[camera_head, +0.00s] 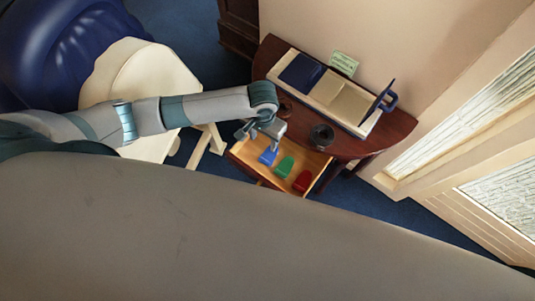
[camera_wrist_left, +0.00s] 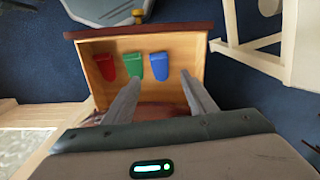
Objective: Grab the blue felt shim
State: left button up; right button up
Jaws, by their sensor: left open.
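The blue felt shim (camera_head: 267,157) lies in the open wooden drawer (camera_head: 247,163), at the left of a row with a green shim (camera_head: 285,166) and a red shim (camera_head: 302,181). In the left wrist view the blue shim (camera_wrist_left: 183,72) is at the right of the row, beside the green shim (camera_wrist_left: 159,66) and the red shim (camera_wrist_left: 106,67). My left gripper (camera_head: 268,146) is over the drawer, close to the blue shim. Its two fingers (camera_wrist_left: 162,82) are apart with nothing between them. The right gripper does not show.
The drawer belongs to a dark red-brown table (camera_head: 392,131) against the wall. On the table are a long box with dark blue and beige panels (camera_head: 327,88), a green card (camera_head: 344,63) and a round dark object (camera_head: 321,136). A cream stool (camera_head: 150,85) stands to the left.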

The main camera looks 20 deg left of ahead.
pick_arm(q)
jog(key=shift+f, duration=0.1)
notch_tip(320, 180, down, 10)
jog(key=b, duration=0.8)
jog(key=shift+f, duration=0.25)
jog(key=shift+f+b, duration=0.8)
jog(key=shift+b, duration=0.2)
jog(key=shift+f, duration=0.1)
